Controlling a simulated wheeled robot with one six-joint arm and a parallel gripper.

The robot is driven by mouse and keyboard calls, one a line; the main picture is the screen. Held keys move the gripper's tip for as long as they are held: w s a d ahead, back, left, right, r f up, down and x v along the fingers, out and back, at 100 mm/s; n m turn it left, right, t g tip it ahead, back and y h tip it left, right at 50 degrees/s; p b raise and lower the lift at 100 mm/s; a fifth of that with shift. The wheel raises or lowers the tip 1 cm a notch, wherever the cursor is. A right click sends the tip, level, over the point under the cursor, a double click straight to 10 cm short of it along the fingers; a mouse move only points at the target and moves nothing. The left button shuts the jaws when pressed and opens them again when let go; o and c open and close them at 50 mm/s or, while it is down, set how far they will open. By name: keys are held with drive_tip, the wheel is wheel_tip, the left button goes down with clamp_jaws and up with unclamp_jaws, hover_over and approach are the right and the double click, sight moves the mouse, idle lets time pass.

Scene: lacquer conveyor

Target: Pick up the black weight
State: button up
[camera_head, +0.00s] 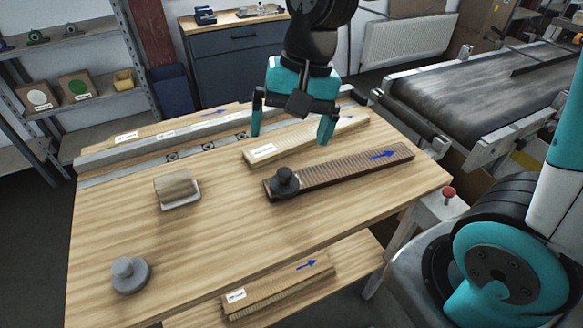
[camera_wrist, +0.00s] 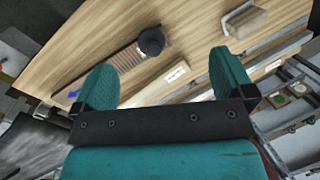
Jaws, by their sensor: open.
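The black weight (camera_head: 285,181) is a dark round piece with a knob. It sits upright on the near-left end of a dark brown ribbed board (camera_head: 345,174) on the wooden table. In the wrist view the black weight (camera_wrist: 151,41) shows beyond the fingertips, on the end of the ribbed board (camera_wrist: 112,70). My gripper (camera_head: 292,138) is open and empty, with its teal fingers spread above the pale board behind the weight. In the wrist view my gripper (camera_wrist: 163,85) has clear space between its fingers. Nothing hides the weight.
A pale labelled board (camera_head: 262,152) lies behind the brown one. A grey weight (camera_head: 130,274) stands at the table's front left. A block on a small tray (camera_head: 195,195) sits at left. A long metal rail (camera_head: 165,143) runs along the back. A conveyor (camera_head: 470,85) stands at right.

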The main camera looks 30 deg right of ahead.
sight(284, 171)
drive_tip(key=w+d+f+m+h+p, duration=0.1)
drive_tip(key=w+d+f+m+p, duration=0.2)
drive_tip(key=w+m, duration=0.55)
drive_tip(key=shift+m+g, duration=0.3)
drive_tip(key=shift+m, duration=0.15)
drive_tip(key=f, duration=0.3)
drive_tip(key=f+p, duration=0.1)
drive_tip(key=f, duration=0.3)
drive_tip(key=s+f+p, duration=0.1)
drive_tip(key=f, duration=0.3)
drive_tip(key=shift+a, duration=0.25)
drive_tip(key=shift+s+a+f+p, duration=0.2)
drive_tip(key=shift+f+p, duration=0.2)
drive_tip(key=shift+f, duration=0.5)
drive_tip(key=shift+s+a+f+p, duration=0.2)
drive_tip(key=shift+f+p, duration=0.2)
drive_tip(key=shift+f, duration=0.45)
drive_tip(key=shift+s+a+f+p, duration=0.15)
drive_tip(key=shift+f+p, duration=0.25)
drive_tip(key=shift+f, duration=0.5)
drive_tip(key=c, duration=1.2)
drive_tip(key=shift+w, duration=0.1)
drive_tip(key=shift+c, duration=0.5)
drive_tip(key=shift+r, duration=0.15)
